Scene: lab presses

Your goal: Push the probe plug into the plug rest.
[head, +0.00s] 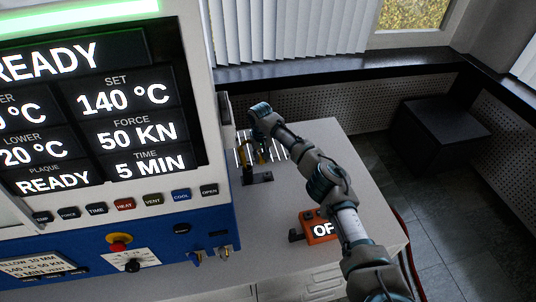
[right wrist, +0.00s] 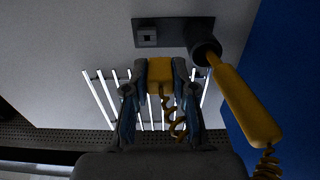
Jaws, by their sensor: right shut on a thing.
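My right gripper (head: 263,153) is over the bench beside the press. In the right wrist view, its two fingers (right wrist: 160,85) are shut on the yellow probe plug (right wrist: 160,74), from which a coiled yellow cord hangs. The plug rest, a small square grey socket (right wrist: 147,38), sits on a dark plate (right wrist: 175,28). In that view the plug lies just below the plate's edge, apart from the socket; the height gap is hard to judge. The dark plate also shows in the head view (head: 258,179). My left gripper is not in view.
A yellow probe handle (right wrist: 240,95) leans in a round black holder (right wrist: 206,51) close to the socket. A rack of white bars (right wrist: 105,98) lies behind the fingers. The press (head: 190,228) stands at left. An orange box (head: 318,228) sits on the bench near my forearm.

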